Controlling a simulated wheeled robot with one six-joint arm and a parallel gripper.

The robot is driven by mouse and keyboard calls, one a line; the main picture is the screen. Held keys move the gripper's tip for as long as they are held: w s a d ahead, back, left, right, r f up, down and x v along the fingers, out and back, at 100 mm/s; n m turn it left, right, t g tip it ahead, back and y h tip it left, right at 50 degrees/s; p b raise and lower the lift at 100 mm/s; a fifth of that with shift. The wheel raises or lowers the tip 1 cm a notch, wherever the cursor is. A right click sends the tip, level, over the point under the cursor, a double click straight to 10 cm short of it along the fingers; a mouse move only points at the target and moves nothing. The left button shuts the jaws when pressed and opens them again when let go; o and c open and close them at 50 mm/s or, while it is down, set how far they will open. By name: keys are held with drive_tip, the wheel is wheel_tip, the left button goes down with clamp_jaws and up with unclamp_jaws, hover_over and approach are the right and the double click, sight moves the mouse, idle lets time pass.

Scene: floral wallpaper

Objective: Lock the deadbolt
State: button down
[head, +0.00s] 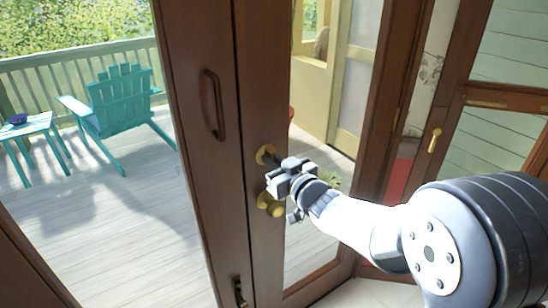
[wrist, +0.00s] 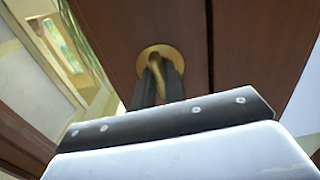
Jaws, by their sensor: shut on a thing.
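The brass deadbolt (head: 265,154) is on the brown wooden door, above a round brass knob (head: 270,204). In the wrist view the deadbolt's round plate and curved thumb-turn (wrist: 156,62) show on the door. My gripper (head: 276,164) is at the deadbolt in the head view. In the wrist view its two dark fingers (wrist: 158,84) stand close together around the lower part of the thumb-turn, shut on it. The fingertips partly hide the turn piece, so its exact angle is hard to tell.
A long pull handle (head: 212,104) is on the door frame to the left. A small latch (head: 240,292) sits low on the door. Glass shows a deck with a teal chair (head: 122,105) and side table (head: 27,125). Another window with a brass handle (head: 434,139) stands right.

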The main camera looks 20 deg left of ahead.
drive_tip(key=shift+w+r+m, duration=0.15)
drive_tip(key=shift+r+m, duration=0.15)
drive_tip(key=shift+m, duration=0.2)
drive_tip(key=c, duration=1.7)
unclamp_jaws()
drive_tip(key=shift+d, duration=0.1)
drive_tip(key=shift+o, duration=1.2)
drive_tip(key=shift+f, duration=0.2)
drive_tip(key=v, duration=1)
drive_tip(key=shift+s+d+b, duration=0.25)
drive_tip(key=shift+s+b, duration=0.05)
drive_tip(key=shift+w+a, duration=0.1)
